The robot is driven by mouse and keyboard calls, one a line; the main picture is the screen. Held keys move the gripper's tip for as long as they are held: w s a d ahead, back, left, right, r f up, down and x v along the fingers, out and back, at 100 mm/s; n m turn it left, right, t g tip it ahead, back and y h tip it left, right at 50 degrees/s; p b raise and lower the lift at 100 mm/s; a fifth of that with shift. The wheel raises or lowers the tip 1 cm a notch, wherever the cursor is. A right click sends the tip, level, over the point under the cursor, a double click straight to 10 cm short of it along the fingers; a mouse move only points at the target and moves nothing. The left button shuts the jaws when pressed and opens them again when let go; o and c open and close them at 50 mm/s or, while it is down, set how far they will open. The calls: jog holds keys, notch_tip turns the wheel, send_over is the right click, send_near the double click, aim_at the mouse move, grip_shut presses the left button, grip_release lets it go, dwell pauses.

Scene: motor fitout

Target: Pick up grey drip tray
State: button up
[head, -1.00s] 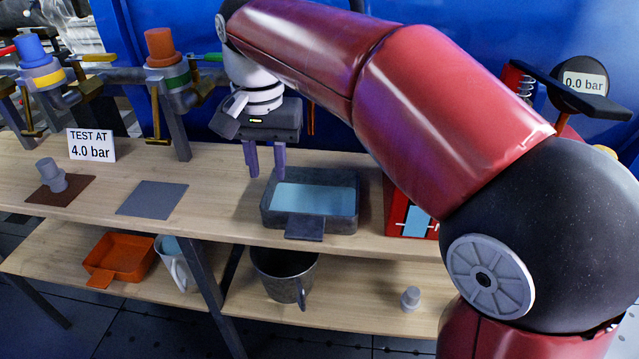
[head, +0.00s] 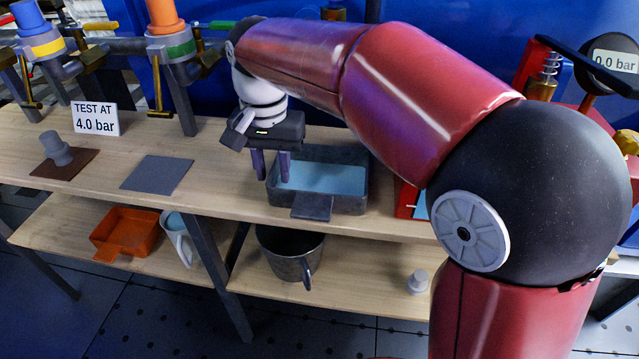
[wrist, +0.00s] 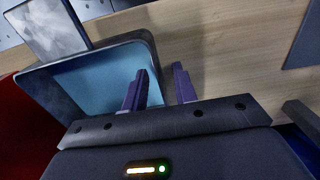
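The grey drip tray (head: 343,203) sits on the bench top and holds pale blue liquid. Its flat handle tab (head: 312,206) points toward the bench's front edge. My gripper (head: 271,178) is open and empty at the tray's left side, pointing down. In the wrist view the tray (wrist: 147,37) lies at the left, and my gripper (wrist: 160,82) shows two purple fingers spread apart. One finger overlaps the tray's area and the other is over bare wood. The tray's side wall appears to lie between or just below the fingertips; I cannot tell whether they touch it.
A grey mat (head: 157,174) and a brown mat (head: 65,164) with a grey fitting (head: 56,148) lie to the left. A sign (head: 95,118) stands behind them. A red box (head: 408,197) stands right of the tray.

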jog(key=shift+c, duration=0.2)
grip_shut()
jog(key=shift+r, duration=0.2)
